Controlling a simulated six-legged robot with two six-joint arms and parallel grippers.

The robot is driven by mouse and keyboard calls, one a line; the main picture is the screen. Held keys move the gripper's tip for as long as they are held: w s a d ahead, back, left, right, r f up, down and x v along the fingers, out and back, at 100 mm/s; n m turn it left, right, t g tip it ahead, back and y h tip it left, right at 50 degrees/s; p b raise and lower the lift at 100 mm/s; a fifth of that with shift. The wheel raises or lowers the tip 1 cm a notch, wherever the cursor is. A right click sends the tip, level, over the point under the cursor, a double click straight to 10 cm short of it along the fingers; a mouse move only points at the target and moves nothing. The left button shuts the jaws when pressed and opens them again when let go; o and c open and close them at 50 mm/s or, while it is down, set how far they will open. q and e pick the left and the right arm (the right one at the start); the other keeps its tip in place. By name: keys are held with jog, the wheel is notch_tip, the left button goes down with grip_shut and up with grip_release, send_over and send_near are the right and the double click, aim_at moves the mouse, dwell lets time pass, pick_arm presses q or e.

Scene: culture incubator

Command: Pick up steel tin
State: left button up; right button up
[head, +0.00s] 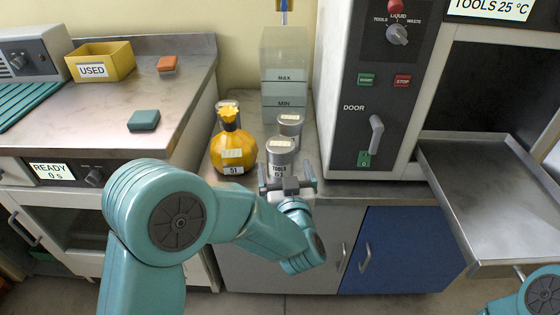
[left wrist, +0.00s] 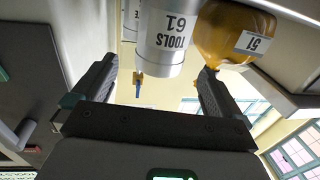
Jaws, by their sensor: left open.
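A steel tin (head: 281,158) labelled TOOLS 61 stands upright on the counter. It also shows in the left wrist view (left wrist: 166,40), upside down, at the top between the finger lines. My left gripper (head: 286,178) is open and in front of the tin, its fingers pointing toward it. The tin's lower part is partly hidden by the gripper in the head view. I cannot tell whether the fingertips reach past its sides. A second steel tin (head: 290,124) stands just behind. My right gripper is out of view.
An amber flask (head: 233,150) labelled 51 stands close left of the tin; it also shows in the left wrist view (left wrist: 228,32). A clear MAX/MIN tank (head: 285,62) is behind. The incubator cabinet (head: 372,100) with its door handle rises at right. An open shelf (head: 495,205) juts out beyond.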

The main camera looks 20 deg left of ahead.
aim_at(280, 151)
pick_arm(q)
jog(key=shift+x, duration=1.2)
jog(key=x, duration=0.2)
jog(key=b+x, duration=0.1)
jog(key=x, duration=0.2)
jog(key=shift+w+a+f, duration=0.2)
jog(key=shift+w, duration=0.05)
jog(key=shift+r, duration=0.1)
jog(key=c, duration=1.2)
